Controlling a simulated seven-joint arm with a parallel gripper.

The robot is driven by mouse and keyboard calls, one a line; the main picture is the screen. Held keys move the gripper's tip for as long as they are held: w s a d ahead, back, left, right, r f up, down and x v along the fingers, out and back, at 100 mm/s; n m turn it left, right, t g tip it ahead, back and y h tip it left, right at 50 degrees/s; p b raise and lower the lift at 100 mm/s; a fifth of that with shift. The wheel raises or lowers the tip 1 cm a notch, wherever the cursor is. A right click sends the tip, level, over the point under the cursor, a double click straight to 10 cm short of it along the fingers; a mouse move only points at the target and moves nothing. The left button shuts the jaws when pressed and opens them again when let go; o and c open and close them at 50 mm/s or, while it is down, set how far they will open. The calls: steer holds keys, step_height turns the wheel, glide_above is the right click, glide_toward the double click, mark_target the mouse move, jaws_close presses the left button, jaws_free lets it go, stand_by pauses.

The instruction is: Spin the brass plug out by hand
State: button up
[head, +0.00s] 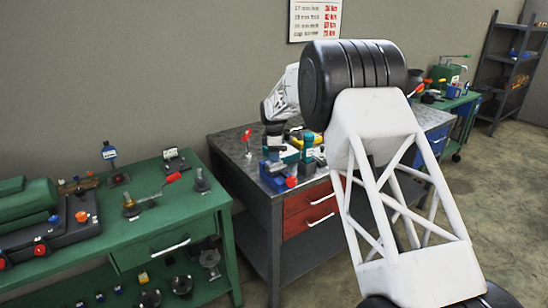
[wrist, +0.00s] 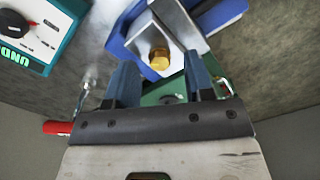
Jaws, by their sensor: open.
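The brass plug (wrist: 159,58) shows in the wrist view as a small gold hexagonal head. It sits in a grey metal block (wrist: 187,22) held by a blue vise (wrist: 218,16). My gripper (wrist: 161,65) is open, with one blue-grey finger to each side of the plug. Whether the fingers are level with the plug or short of it is hard to tell; no contact shows. In the head view my arm's end hangs over the grey bench (head: 235,143), above the blue vise (head: 273,178). The plug cannot be made out there.
A teal box with a black dial (wrist: 15,22) is at the wrist view's upper left. A red handle (wrist: 58,127) is at its lower left. In the head view a green bench (head: 150,240) with tools stands at left, and dark shelves (head: 510,75) stand at far right.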

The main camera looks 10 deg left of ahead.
steer(key=shift+r, duration=3.35)
steer(key=shift+d+r, duration=0.1)
steer(key=shift+s+d+r, duration=0.15)
steer(key=shift+d+r, duration=0.05)
steer(key=s+d+r+m+t, duration=0.1)
steer(key=s+d+r+m, duration=0.55)
steer(key=s+d, duration=0.7)
steer(key=s+d+r+m, duration=0.4)
steer(key=s+d+r, duration=0.7)
steer(key=s, duration=0.4)
steer(key=s+d+f+m, duration=0.2)
steer(key=s+d+m, duration=0.1)
steer(key=s, duration=0.9)
steer(key=s+d+f+m+t, duration=0.1)
steer(key=s+d+f+m, duration=0.2)
steer(key=s, duration=0.9)
steer(key=s+d+f+m, duration=0.3)
steer(key=s+d, duration=0.4)
steer(key=s, duration=0.4)
steer(key=shift+s+d+f+m+t, duration=0.2)
steer(key=shift+s+d+m+t, duration=0.15)
steer(key=shift+m, duration=0.5)
